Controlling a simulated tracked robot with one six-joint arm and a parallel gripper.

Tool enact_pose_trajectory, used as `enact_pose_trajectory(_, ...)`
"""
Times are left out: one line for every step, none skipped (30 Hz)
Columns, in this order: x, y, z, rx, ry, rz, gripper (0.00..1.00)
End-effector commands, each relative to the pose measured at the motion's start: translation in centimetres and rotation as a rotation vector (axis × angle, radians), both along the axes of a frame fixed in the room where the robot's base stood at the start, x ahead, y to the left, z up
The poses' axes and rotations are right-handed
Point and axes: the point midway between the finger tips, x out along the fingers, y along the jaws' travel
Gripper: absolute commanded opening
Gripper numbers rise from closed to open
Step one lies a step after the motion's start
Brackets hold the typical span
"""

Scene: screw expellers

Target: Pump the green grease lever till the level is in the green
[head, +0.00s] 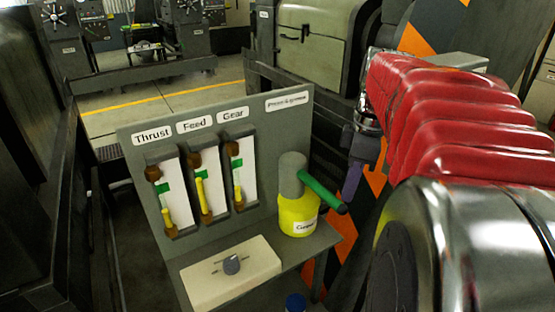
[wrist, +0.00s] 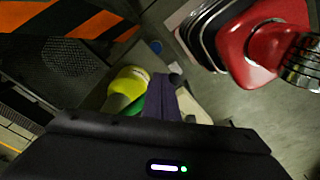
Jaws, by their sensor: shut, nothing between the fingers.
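In the head view the green lever (head: 320,190) slopes down to the right from the grey head (head: 292,172) of the yellow grease pot (head: 298,217). It ends in a dark knob. The gauges Thrust (head: 167,197), Feed (head: 203,187) and Gear (head: 238,176) hold yellow columns. Thrust's column is short, well below its green band; Gear's top is also below its band. My gripper (head: 352,183) is just right of the lever's end, partly hidden by my arm. In the wrist view my shut, empty fingers (wrist: 163,97) lie beside the green lever (wrist: 135,107); contact is unclear.
A cream box with a grey selector knob (head: 232,264) sits on the shelf below the gauges. A blue cap (head: 295,301) shows at the front.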

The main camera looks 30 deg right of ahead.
Motion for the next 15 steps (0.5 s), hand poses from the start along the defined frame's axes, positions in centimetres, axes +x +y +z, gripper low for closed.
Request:
enact_pose_trajectory(-0.23,-0.19,0.08,0.001,0.001,-0.001,0.0)
enact_pose_trajectory(-0.28,-0.22,0.1,0.001,0.001,0.0,0.0)
enact_pose_trajectory(-0.29,-0.22,0.09,0.001,0.001,0.0,0.0)
enact_pose_trajectory(-0.28,-0.21,0.09,0.001,0.001,0.001,0.0)
enact_pose_trajectory(-0.28,-0.2,0.09,0.001,0.001,0.001,0.0)
enact_pose_trajectory(-0.28,-0.19,0.08,0.001,0.001,0.001,0.0)
enact_pose_trajectory(-0.28,-0.19,0.08,0.001,0.001,0.001,0.0)
enact_pose_trajectory(-0.27,-0.18,0.08,0.001,0.001,0.001,0.0)
enact_pose_trajectory(-0.27,-0.18,0.08,0.001,0.001,0.001,0.0)
enact_pose_trajectory(-0.26,-0.17,0.1,0.001,0.001,0.001,0.0)
enact_pose_trajectory(-0.26,-0.18,0.15,0.001,0.001,0.001,0.0)
enact_pose_trajectory(-0.27,-0.19,0.26,0.001,0.001,0.001,0.0)
enact_pose_trajectory(-0.28,-0.2,0.38,0.001,0.001,0.001,0.0)
enact_pose_trajectory(-0.28,-0.22,0.54,0.001,0.001,0.001,0.0)
enact_pose_trajectory(-0.29,-0.25,0.82,0.001,0.001,0.001,0.0)
